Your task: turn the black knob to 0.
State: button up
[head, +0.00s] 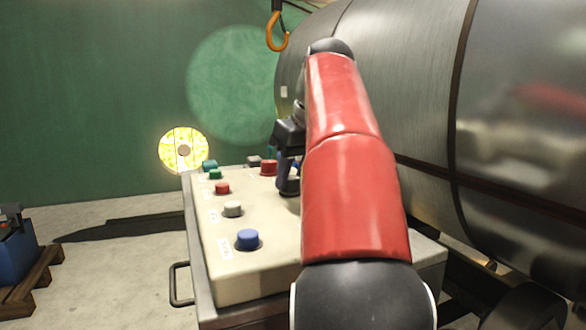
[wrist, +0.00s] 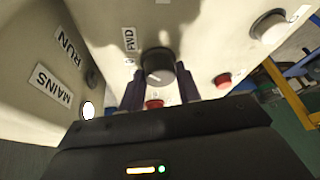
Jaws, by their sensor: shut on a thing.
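The black knob (wrist: 158,62) is on the cream control panel (wrist: 210,50) in the wrist view, with a short pale line on its face. My gripper (wrist: 160,80) has its two dark fingers on either side of the knob and is shut on it. In the head view my gripper (head: 287,180) is down at the panel top (head: 265,270), partly behind my red arm. The knob cannot be made out there. No 0 mark is legible, so I cannot tell which position the pale line points to.
Blue (head: 248,239), grey (head: 233,209) and red (head: 222,188) buttons stand along the panel's left side. A large metal cylinder (head: 420,90) is at the right, and an orange hook (head: 277,35) hangs above. The wrist view shows FWD (wrist: 129,42), RUN (wrist: 70,47) and MAINS (wrist: 52,85) labels.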

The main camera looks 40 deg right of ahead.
jog(key=n+p, duration=0.1)
jog(key=n+y+p, duration=0.1)
jog(key=n+p, duration=0.2)
jog(key=shift+d+r+g, duration=0.15)
jog(key=shift+r+g, duration=0.1)
jog(key=shift+g, duration=0.05)
jog(key=shift+w+f+n+g+y+p, duration=0.15)
jog(key=shift+n+y+p, duration=0.25)
jog(key=shift+n, duration=0.55)
jog(key=shift+s+f+n+g+y+p, duration=0.1)
jog(key=shift+n+g+y+p, duration=0.25)
jog(key=shift+n, duration=0.6)
jog(key=o, duration=1)
